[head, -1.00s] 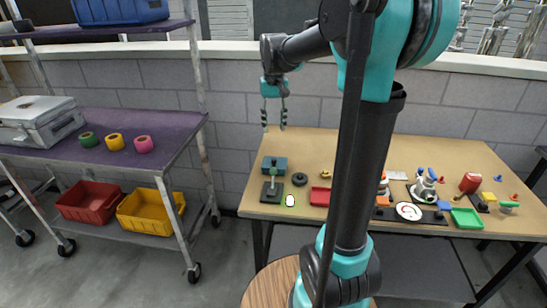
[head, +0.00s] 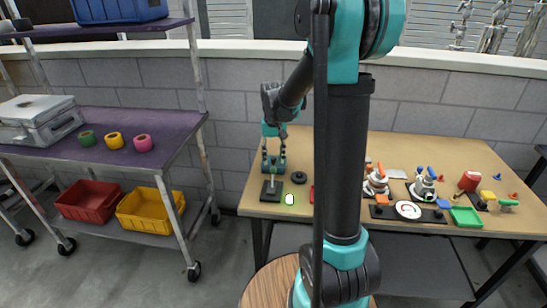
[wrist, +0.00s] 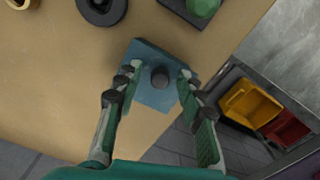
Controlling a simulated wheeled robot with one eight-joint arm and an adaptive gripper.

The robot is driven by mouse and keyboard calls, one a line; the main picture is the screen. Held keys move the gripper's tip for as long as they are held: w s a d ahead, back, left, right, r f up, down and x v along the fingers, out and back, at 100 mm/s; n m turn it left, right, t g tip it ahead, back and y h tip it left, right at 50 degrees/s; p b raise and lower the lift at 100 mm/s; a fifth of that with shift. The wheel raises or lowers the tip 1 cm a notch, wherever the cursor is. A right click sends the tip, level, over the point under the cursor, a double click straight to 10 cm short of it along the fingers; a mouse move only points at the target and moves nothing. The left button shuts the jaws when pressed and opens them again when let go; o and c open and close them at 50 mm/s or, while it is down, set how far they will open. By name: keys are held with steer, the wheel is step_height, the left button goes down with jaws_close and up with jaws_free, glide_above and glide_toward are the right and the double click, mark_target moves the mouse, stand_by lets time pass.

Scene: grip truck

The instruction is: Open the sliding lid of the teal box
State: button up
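The teal box (wrist: 153,98) lies on the tan table near its left edge, with a round dark knob (wrist: 159,77) on its lid. It also shows in the head view (head: 275,167), partly hidden by my fingers. The lid looks shut, though I cannot be sure. My gripper (wrist: 157,75) is open and points down over the box. Its fingertips are on either side of the knob and apart from it. In the head view my gripper (head: 274,161) is low at the box; its exact height above the lid is unclear.
Several toys and a green tray (head: 467,217) are farther right. A purple-topped cart (head: 170,135) stands left, across a floor gap.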

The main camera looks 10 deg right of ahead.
jaws_close()
stand_by(0.4)
steer(key=w, duration=0.2)
steer(key=w+d, duration=0.1)
steer(key=w, duration=0.2)
steer(key=w+d, duration=0.1)
steer(key=w, duration=0.1)
steer(key=shift+w+d, duration=0.15)
jaws_free()
steer(key=shift+r, duration=0.1)
